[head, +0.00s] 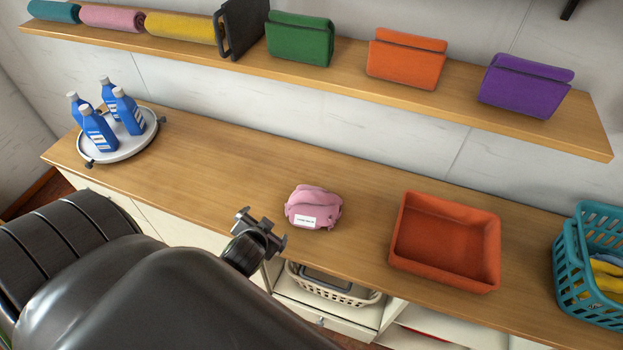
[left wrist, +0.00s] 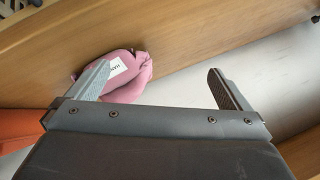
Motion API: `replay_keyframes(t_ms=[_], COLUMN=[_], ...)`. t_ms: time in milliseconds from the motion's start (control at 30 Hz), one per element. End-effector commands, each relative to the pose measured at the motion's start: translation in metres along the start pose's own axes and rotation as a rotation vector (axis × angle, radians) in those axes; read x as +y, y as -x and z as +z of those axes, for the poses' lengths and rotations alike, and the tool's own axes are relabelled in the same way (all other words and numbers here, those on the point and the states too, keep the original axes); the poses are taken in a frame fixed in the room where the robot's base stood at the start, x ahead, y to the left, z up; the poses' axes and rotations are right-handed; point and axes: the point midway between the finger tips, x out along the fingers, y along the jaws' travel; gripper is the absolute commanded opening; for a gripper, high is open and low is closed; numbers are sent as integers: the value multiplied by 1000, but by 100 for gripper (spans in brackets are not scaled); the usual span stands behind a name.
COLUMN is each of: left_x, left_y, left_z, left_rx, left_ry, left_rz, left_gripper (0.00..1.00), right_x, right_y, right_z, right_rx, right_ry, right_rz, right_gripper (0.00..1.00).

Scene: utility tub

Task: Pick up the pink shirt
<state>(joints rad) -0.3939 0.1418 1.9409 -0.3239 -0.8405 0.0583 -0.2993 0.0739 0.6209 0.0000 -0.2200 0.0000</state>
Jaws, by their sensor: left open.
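The pink shirt (head: 313,206) is a folded bundle with a white label, lying on the wooden counter near its front edge in the head view. My left gripper (head: 261,234) is just left of the shirt and in front of the counter edge, apart from it in the head view. In the left wrist view, the shirt (left wrist: 125,75) shows beyond and partly behind the left finger. My left gripper (left wrist: 160,88) is open, with nothing between its fingers. My right gripper is not in view.
An orange-red tub (head: 445,242) stands right of the shirt, with a teal basket (head: 588,265) farther right. A round tray (head: 125,150) with several blue bottles is at the left. A wooden shelf (head: 350,85) holds folded cloths above. The counter behind the shirt is clear.

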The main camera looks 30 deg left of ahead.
Motion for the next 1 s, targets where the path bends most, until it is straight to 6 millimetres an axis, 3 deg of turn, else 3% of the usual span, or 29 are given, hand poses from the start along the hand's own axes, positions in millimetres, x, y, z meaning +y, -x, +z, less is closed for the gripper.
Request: replay_keyframes(t_ms=[33,100,200,367,500,600,733,900,1000], left_x=[-23,-41,-50,-40,-10,20,59,96,105], left_y=[14,22,32,58,83,96,101,86,68], left_z=[-48,-98,-156,-235,-286,-307,-318,-306,-291], left_rx=[128,299,517,849,1111,1265,1408,1470,1427], left_ry=[-33,-99,-210,-441,-699,-908,-1206,-1619,-1857], left_rz=[-67,-151,-233,-308,-317,-287,-202,-10,140], left_gripper=[100,100,100,100,100,100,100,100,100], right_x=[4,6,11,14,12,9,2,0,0], right_y=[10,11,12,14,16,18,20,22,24], right_z=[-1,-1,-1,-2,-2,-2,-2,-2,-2], right_rx=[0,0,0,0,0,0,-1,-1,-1], right_ry=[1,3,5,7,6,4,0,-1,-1], right_rz=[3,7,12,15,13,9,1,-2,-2], right_gripper=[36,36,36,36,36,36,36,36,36])
